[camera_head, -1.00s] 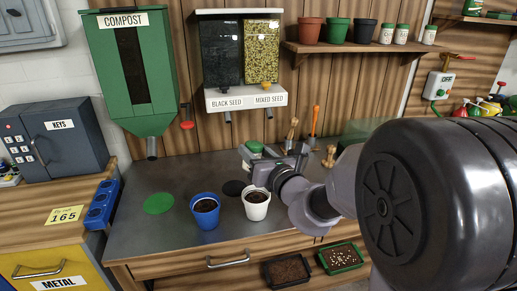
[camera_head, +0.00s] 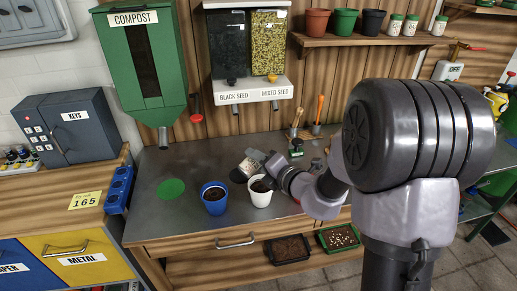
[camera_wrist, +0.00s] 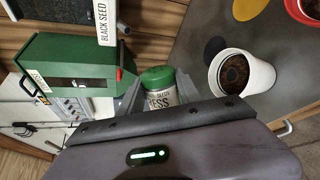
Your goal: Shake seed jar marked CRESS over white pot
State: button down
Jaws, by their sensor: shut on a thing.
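The jar (camera_wrist: 160,89) has a green lid and a white label. The letters "ESS" and part of "SEEDS" show in the wrist view. My gripper (camera_head: 252,163) is shut on it; both fingers flank the jar in the wrist view. The jar is tipped over on its side. The white pot (camera_head: 260,191), with dark soil inside, stands on the grey bench. In the head view my gripper is just behind the pot. The pot also shows in the wrist view (camera_wrist: 243,75), right of the jar with a small gap.
A blue pot (camera_head: 214,198) with soil stands left of the white pot, by a green disc (camera_head: 170,189). The seed dispenser (camera_head: 240,92) and compost dispenser (camera_head: 148,70) hang above the bench. Upright tools (camera_head: 318,110) stand behind my arm. Bare bench lies left.

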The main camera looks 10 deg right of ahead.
jog(key=shift+f+m+g+y+p, duration=0.25)
jog(key=shift+m+p, duration=0.45)
jog(key=shift+p, duration=0.65)
jog(key=shift+f+m+g+y+p, duration=0.3)
jog(key=shift+m+p, duration=0.4)
jog(key=shift+p, duration=0.65)
jog(key=shift+f+m+g+y+p, duration=0.1)
jog(key=shift+m+y+p, duration=0.25)
jog(key=shift+m+p, duration=0.7)
jog(key=shift+f+m+y+p, duration=0.3)
jog(key=shift+f+m+p, duration=0.1)
jog(key=shift+p, duration=0.85)
